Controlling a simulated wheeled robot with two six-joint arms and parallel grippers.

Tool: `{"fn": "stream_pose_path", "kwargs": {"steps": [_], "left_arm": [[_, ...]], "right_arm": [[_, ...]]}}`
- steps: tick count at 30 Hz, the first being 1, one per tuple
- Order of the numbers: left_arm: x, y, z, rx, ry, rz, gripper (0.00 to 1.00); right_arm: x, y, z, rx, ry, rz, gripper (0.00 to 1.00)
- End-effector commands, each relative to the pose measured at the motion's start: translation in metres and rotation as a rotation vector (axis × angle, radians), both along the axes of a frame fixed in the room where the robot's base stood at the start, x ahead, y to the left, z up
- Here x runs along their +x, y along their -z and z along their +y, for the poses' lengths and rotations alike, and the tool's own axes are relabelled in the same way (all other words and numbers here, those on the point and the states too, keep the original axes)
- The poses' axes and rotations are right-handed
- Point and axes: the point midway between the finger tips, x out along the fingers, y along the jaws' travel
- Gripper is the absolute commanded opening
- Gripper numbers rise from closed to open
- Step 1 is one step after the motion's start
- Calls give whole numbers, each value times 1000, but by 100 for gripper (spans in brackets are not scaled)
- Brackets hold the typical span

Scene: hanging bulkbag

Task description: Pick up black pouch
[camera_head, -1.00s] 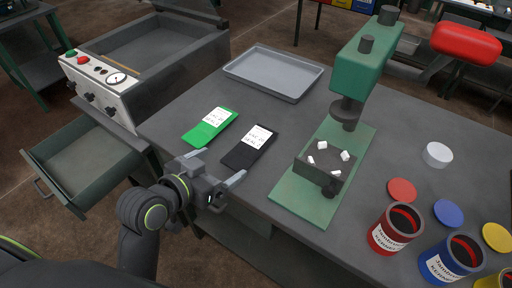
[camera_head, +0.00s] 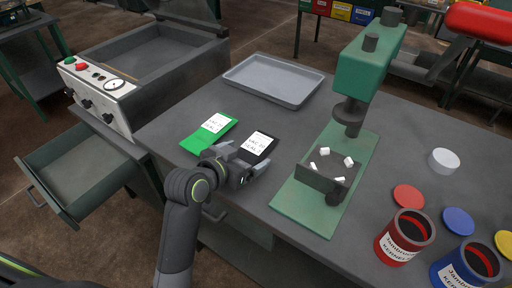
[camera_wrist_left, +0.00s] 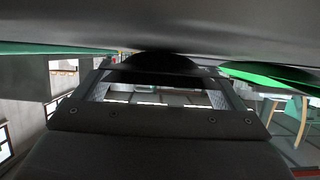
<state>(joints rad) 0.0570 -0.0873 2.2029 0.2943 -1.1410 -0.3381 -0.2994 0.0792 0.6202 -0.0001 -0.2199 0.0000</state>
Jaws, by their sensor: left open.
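The black pouch (camera_head: 258,143) lies flat on the grey workbench with a white label on its upper half. My left gripper (camera_head: 243,158) is at the pouch's near end, its two fingers spread apart and nothing visibly held. The gripper covers the pouch's lower part, so I cannot tell whether it touches. In the left wrist view, the gripper's frame (camera_wrist_left: 160,118) shows beneath a large dark surface that I cannot identify surely. My right gripper is not in view.
A green pouch (camera_head: 210,133) lies just left of the black one. A grey tray (camera_head: 272,80) is behind. An open drawer (camera_head: 75,170) juts out at the left.

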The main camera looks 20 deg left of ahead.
Motion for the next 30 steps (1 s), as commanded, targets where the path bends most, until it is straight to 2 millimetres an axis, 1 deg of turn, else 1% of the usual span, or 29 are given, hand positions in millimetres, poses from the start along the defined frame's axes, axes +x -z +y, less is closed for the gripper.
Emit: {"fn": "stream_pose_path", "kwargs": {"steps": [1, 4, 12, 14, 24, 30], "left_arm": [[6, 2, -3, -1, 1, 0, 91], [12, 5, -5, 0, 0, -1, 91], [14, 6, -6, 0, 0, -1, 91], [14, 6, -6, 0, 0, -1, 84], [14, 6, -6, 0, 0, -1, 40], [14, 5, -6, -1, 0, -2, 40]], "right_arm": [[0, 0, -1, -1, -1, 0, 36], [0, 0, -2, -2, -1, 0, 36], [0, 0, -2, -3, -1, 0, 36], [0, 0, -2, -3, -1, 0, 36], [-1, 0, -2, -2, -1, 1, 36], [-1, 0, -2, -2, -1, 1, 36]]}}
